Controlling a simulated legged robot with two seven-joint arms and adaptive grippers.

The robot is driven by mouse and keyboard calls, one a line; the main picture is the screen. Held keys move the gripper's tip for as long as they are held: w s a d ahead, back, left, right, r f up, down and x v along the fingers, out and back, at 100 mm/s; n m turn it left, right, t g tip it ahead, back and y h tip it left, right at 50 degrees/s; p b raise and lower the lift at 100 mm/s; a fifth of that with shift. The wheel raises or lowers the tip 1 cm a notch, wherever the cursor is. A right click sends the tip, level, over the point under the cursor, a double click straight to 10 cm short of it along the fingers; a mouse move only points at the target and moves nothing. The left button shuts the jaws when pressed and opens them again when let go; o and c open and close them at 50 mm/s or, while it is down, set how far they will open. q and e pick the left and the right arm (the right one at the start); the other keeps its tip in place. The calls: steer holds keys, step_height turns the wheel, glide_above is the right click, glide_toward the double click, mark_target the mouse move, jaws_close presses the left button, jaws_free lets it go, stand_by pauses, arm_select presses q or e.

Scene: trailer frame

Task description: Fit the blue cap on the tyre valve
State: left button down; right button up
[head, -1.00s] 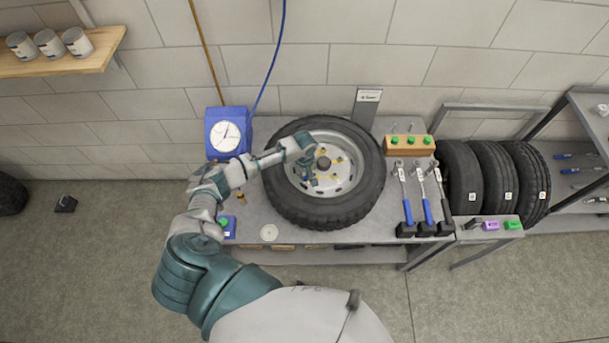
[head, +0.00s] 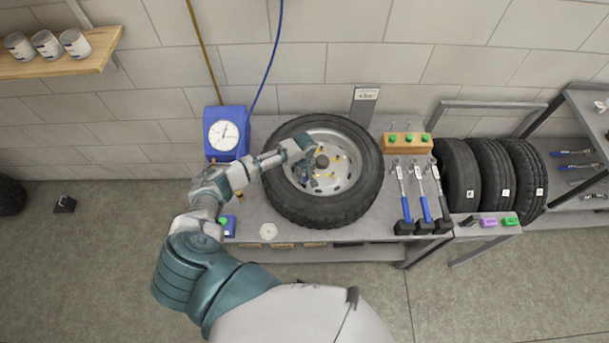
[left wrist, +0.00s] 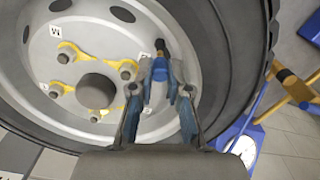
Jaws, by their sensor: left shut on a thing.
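The tyre on its pale steel wheel (head: 368,182) lies flat on the bench. My left gripper (head: 310,180) points down over the lower left part of the wheel. In the left wrist view my left gripper (left wrist: 161,78) is shut on the small blue cap (left wrist: 160,70) at its fingertips. A short dark stem, seemingly the tyre valve (left wrist: 160,46), stands just beyond the cap, near the rim's edge. I cannot tell whether cap and stem touch. My right gripper is not in view.
A blue box with a round dial (head: 224,134) stands left of the tyre. Blue-handled tools (head: 425,208) and a wooden block with green pieces (head: 408,143) are to the right. Yellow pointers (left wrist: 70,48) sit on the wheel nuts around the dark hub (left wrist: 96,91).

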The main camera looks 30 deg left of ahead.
arm_select(q)
steer(key=shift+f, duration=1)
steer(key=c, duration=0.6)
jaws_free()
steer(key=shift+s, duration=0.1)
steer(key=shift+r, duration=4.05)
